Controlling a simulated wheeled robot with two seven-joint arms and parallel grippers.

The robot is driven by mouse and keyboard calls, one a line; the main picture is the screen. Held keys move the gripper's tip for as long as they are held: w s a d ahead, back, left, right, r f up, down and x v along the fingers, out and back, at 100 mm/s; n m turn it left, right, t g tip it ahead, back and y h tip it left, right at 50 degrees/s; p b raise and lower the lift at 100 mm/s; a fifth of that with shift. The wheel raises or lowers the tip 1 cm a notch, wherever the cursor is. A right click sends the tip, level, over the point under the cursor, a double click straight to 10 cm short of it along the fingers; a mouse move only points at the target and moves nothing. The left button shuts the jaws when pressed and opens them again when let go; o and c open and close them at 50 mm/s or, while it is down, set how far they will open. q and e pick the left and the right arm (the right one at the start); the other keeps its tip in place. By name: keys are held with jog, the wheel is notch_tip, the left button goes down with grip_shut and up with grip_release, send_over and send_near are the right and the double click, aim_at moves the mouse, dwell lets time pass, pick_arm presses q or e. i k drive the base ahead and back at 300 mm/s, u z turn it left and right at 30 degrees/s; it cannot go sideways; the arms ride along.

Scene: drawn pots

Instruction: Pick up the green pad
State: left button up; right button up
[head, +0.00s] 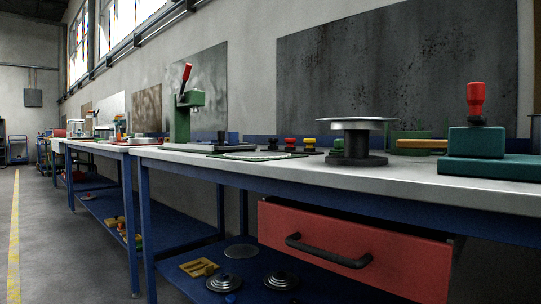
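A thin flat piece with a green edge and a pale top (258,156) lies on the grey-white workbench top (410,171), near its front edge. It may be the green pad, but the low angle makes this hard to tell. A dark green block (500,167) with a smaller block and a red-handled knob on it stands at the right end of the bench. Neither of my grippers is in view.
A round metal plate on a dark stand (356,126) stands right of the flat piece. Red and yellow knobs (291,144) are behind it. A green press (183,110) stands at the left. A red drawer (350,248) hangs below the bench. Floor is free at left.

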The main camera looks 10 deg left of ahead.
aim_at(339, 144)
jog(key=u, duration=2)
jog(key=i, duration=1.2)
jog(key=z, duration=3.4)
